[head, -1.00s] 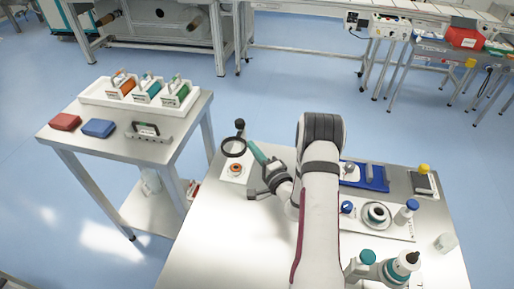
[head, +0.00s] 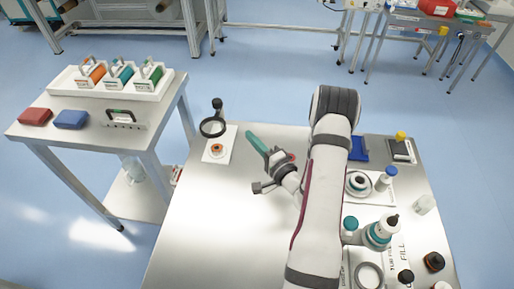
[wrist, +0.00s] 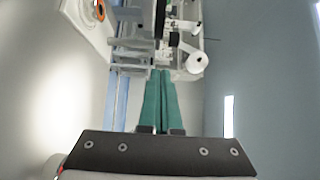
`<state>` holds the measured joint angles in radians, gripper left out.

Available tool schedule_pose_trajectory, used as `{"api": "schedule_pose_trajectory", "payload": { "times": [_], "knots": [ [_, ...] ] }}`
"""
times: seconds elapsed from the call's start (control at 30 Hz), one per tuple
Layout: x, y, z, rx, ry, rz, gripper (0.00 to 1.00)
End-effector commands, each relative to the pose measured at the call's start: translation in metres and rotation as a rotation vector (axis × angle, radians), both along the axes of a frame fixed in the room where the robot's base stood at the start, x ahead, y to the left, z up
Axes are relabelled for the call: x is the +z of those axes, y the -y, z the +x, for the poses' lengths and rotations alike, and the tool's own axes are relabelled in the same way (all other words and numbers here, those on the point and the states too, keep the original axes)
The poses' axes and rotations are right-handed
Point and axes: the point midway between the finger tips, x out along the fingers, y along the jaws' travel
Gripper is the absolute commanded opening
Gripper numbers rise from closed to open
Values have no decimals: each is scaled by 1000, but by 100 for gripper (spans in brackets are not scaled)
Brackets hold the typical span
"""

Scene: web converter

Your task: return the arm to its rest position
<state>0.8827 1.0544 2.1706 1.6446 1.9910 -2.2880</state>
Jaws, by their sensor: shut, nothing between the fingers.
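My arm reaches up over the steel bench (head: 190,245) in the head view. My gripper (head: 252,138) has teal fingers, points up and left, and is held over the bench to the right of the magnifier. In the wrist view my gripper (wrist: 160,75) shows its two teal fingers lying side by side, shut, with nothing between them. Part of the bench is hidden behind my arm.
A magnifier (head: 212,127) and a white card (head: 220,143) with an orange ring stand at the bench's back left. Bottles, including a blue-capped one (head: 386,178), and a blue tray (head: 359,148) are right of my arm. A side table (head: 85,137) carries colored cassettes. The bench's left front is clear.

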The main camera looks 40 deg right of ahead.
Motion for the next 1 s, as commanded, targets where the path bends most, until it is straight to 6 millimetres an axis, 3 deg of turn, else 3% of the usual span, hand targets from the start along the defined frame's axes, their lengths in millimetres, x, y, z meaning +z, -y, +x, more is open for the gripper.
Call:
{"api": "schedule_pose_trajectory", "payload": {
  "times": [0.1,0.2,0.4,0.47,0.57,0.67,0.7,0.77,0.8,0.83,0.9,1.0],
  "knots": [
    [0,-6,-27,-5,-1,3,0],
    [0,-10,-40,-4,-1,1,0],
    [2,-14,-44,6,3,1,0],
    [12,-26,-39,60,16,18,0],
    [54,-83,-23,307,42,92,0],
    [105,-177,-30,697,-20,186,0],
    [120,-216,-44,858,-85,208,0],
    [137,-269,-78,1089,-231,215,0],
    [143,-300,-109,1233,-365,193,0],
    [144,-318,-135,1326,-485,156,0],
    [138,-338,-199,1455,-807,-4,0],
    [122,-321,-258,1389,-1161,-304,0]
  ]
}}
